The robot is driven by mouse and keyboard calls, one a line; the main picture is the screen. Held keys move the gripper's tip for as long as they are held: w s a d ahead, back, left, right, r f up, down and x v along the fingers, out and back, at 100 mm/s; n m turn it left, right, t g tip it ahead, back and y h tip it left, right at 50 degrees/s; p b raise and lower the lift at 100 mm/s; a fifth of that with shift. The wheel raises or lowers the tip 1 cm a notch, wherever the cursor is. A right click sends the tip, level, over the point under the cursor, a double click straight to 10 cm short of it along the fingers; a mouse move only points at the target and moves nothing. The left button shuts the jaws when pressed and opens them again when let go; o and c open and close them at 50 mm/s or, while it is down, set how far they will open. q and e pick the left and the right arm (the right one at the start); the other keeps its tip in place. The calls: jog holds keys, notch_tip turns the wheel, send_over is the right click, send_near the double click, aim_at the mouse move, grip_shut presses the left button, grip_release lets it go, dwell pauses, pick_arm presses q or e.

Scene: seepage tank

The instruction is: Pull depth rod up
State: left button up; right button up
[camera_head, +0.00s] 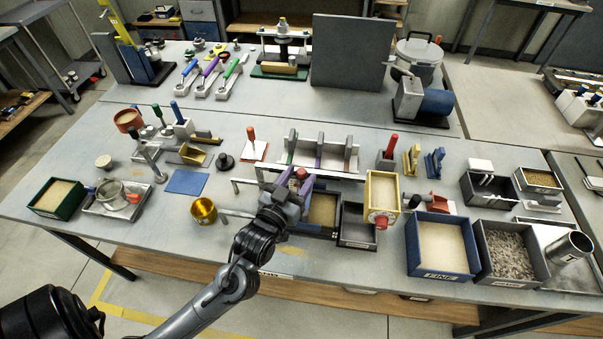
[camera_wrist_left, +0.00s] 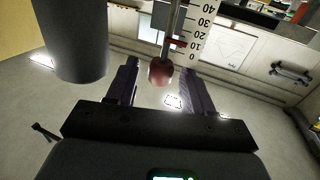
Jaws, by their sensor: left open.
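The depth rod shows in the left wrist view as a thin metal rod (camera_wrist_left: 173,22) ending in a dark red knob (camera_wrist_left: 160,71). A white scale (camera_wrist_left: 200,28) marked 0 to 40 stands beside it, with a small red pointer near its low end. My left gripper (camera_wrist_left: 159,66) is open, its two purple fingers on either side of the knob with gaps visible. In the head view my left gripper (camera_head: 297,192) is over the tank at the table's middle, by a red knob (camera_head: 301,173). My gripper and wrist hide part of the tank there. My right gripper is not in view.
A dark grey cylinder (camera_wrist_left: 72,40) is close to my left finger in the wrist view. Near the tank are a cream box with a red knob (camera_head: 382,190), a blue sand bin (camera_head: 440,272) and a gold cup (camera_head: 203,210).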

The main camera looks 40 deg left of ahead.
pick_arm(q)
jog(key=shift+x, duration=1)
jog(key=shift+c, duration=0.5)
grip_shut()
